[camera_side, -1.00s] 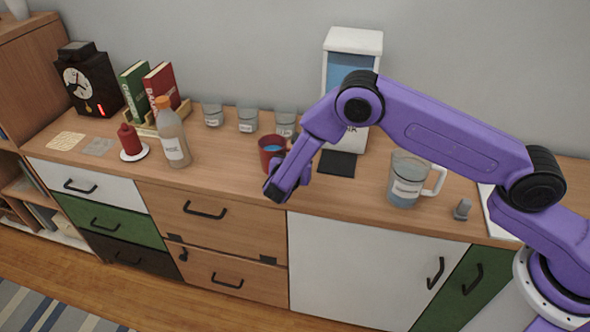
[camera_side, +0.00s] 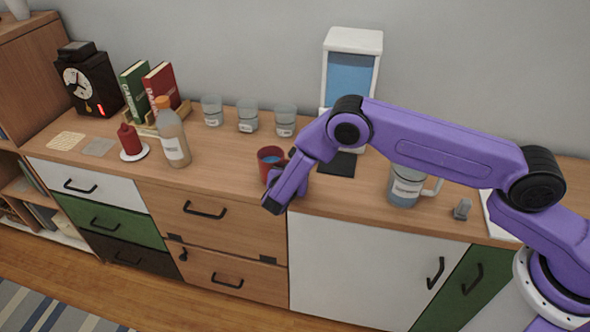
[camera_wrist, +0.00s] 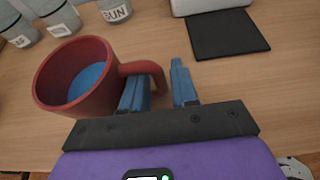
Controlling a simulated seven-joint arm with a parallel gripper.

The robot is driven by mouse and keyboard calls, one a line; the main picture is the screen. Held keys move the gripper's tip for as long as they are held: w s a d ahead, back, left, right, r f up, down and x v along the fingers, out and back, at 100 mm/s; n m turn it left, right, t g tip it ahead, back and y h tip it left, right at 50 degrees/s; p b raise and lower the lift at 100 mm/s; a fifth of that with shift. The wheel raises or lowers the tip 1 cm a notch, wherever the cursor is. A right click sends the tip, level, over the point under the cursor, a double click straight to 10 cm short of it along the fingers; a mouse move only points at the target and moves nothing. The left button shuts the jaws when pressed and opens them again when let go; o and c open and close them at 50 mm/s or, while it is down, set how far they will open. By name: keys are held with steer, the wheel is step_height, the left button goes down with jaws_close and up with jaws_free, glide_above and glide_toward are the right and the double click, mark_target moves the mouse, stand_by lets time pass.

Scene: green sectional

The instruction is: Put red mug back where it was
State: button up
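The red mug (camera_side: 268,168) with blue inside stands near the front of the wooden counter, left of my gripper (camera_side: 283,190). In the wrist view the red mug (camera_wrist: 98,101) is at the left, upright, with its handle pointing right. My gripper's two blue fingers (camera_wrist: 157,80) are apart. The outer part of the handle lies between them, near the left finger, with a gap to the right finger. The mug's lower right side is hidden by my gripper in the side view.
Several labelled glass jars (camera_side: 247,116) stand behind the mug. A dispenser (camera_side: 352,72) with a dark pad (camera_side: 338,164) is behind my arm. A glass pitcher (camera_side: 405,187) stands right. A bottle (camera_side: 173,140) and red candle (camera_side: 130,139) stand left. Counter between bottle and mug is clear.

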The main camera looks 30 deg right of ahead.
steer(key=shift+o, duration=0.5)
steer(key=shift+r, duration=0.1)
steer(key=shift+s+a+r, duration=0.1)
steer(key=shift+r, duration=0.05)
steer(key=v, duration=1.1)
steer(key=shift+s+a+r, duration=0.2)
steer(key=shift+s, duration=0.05)
steer(key=shift+o, duration=0.3)
steer(key=o, duration=1)
